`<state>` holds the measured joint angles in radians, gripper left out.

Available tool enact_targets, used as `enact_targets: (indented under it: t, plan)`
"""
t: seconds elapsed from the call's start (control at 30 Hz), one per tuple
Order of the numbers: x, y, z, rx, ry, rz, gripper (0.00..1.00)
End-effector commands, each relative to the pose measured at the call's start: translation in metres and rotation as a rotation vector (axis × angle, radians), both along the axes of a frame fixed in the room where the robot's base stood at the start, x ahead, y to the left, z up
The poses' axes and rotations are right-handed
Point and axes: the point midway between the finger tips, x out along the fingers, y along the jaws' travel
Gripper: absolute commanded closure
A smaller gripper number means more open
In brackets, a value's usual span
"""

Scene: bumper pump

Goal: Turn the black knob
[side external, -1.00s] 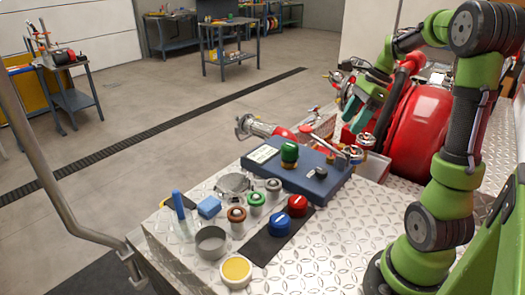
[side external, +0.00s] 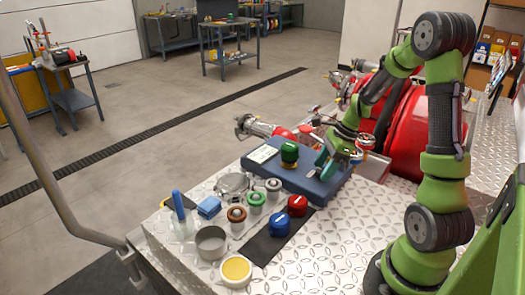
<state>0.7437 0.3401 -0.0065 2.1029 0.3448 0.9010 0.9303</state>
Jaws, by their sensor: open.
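The black knob sits on the right part of the blue panel box (side external: 290,180). It is now largely hidden by my gripper (side external: 325,165). My gripper has teal fingers, points down and is open at the knob's place. I cannot tell whether the fingers touch the knob or only stand around it.
A green knob (side external: 289,153) on a brass base stands on the same box, left of my gripper. In front are a red knob (side external: 297,205), a blue knob (side external: 279,224) and several small cups and lids on the diamond-plate deck (side external: 345,250). Red hose reels stand behind.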

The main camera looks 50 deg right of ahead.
Motion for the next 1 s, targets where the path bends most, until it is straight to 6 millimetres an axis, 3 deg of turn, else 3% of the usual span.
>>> enact_targets:
  t: [0.27, 0.63, 1.0]
  plan:
    - [0.0004, 0.0005, -0.0015, 0.0, 0.0, -0.001, 0.37]
    - [0.0003, 0.0004, -0.0011, 0.001, 0.0, -0.001, 0.91]
    - [0.0007, -0.0003, -0.0008, 0.001, 0.0, 0.065, 0.91]
